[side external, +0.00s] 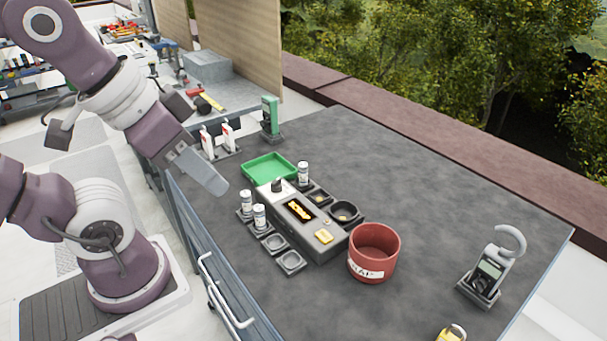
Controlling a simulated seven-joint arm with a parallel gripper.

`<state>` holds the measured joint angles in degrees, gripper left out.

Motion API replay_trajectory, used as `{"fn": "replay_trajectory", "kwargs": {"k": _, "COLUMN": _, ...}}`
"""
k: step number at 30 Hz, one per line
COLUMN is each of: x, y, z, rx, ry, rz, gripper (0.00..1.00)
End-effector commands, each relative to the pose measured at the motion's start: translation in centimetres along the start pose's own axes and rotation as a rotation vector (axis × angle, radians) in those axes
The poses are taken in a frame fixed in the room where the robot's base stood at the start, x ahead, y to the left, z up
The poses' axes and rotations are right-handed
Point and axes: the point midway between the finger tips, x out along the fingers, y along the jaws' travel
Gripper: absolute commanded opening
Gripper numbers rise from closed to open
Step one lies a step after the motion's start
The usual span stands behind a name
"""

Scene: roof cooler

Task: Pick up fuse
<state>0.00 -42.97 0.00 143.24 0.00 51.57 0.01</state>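Several small white-and-grey cylinders that look like fuses stand upright around a grey console (305,222) on the dark bench. Two are at its left side, a rear one (246,201) and a front one (259,217), each in a square black holder. A third cylinder (303,173) stands at the console's far right side. My gripper (208,174) hangs above the bench's left edge, up and left of the two left cylinders and apart from them. Only one grey finger shows clearly, so its opening is hidden. Nothing is visibly held.
Empty square holders (291,262) line the console. A green tray (270,168) lies behind it, and a red pot (374,252) stands at its right end. A meter with a hook (488,270) stands far right. A green device (270,117) stands at the back. The bench's right half is mostly clear.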

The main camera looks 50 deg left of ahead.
Motion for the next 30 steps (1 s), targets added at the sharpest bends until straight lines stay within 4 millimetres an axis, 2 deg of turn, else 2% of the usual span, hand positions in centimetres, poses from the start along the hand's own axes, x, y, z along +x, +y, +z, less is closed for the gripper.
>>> {"fn": "replay_trajectory", "kwargs": {"k": 1, "x": 0.0, "y": 0.0, "z": 0.0, "rx": 0.000, "ry": 0.000, "rz": 0.000, "gripper": 0.37}}
{"fn": "replay_trajectory", "kwargs": {"k": 3, "x": 0.0, "y": 0.0, "z": 0.0, "rx": 0.000, "ry": 0.000, "rz": 0.000, "gripper": 0.49}}
{"fn": "replay_trajectory", "kwargs": {"k": 11, "x": 0.0, "y": 0.0, "z": 0.0, "rx": 0.000, "ry": 0.000, "rz": 0.000, "gripper": 0.49}}
{"fn": "replay_trajectory", "kwargs": {"k": 14, "x": -1.2, "y": 0.0, "z": -0.8, "rx": 0.000, "ry": 0.005, "rz": 0.000, "gripper": 0.49}}
{"fn": "replay_trajectory", "kwargs": {"k": 17, "x": -4.4, "y": 0.0, "z": -2.6, "rx": 0.000, "ry": 0.010, "rz": 0.000, "gripper": 0.49}}
{"fn": "replay_trajectory", "kwargs": {"k": 18, "x": -4.4, "y": -0.7, "z": -3.4, "rx": 0.063, "ry": -0.024, "rz": -0.025, "gripper": 0.49}}
{"fn": "replay_trajectory", "kwargs": {"k": 23, "x": -2.3, "y": -5.2, "z": -8.1, "rx": 0.446, "ry": -0.185, "rz": -0.171, "gripper": 0.49}}
{"fn": "replay_trajectory", "kwargs": {"k": 30, "x": 2.3, "y": -11.4, "z": -16.2, "rx": 1.036, "ry": -0.503, "rz": -0.379, "gripper": 0.49}}
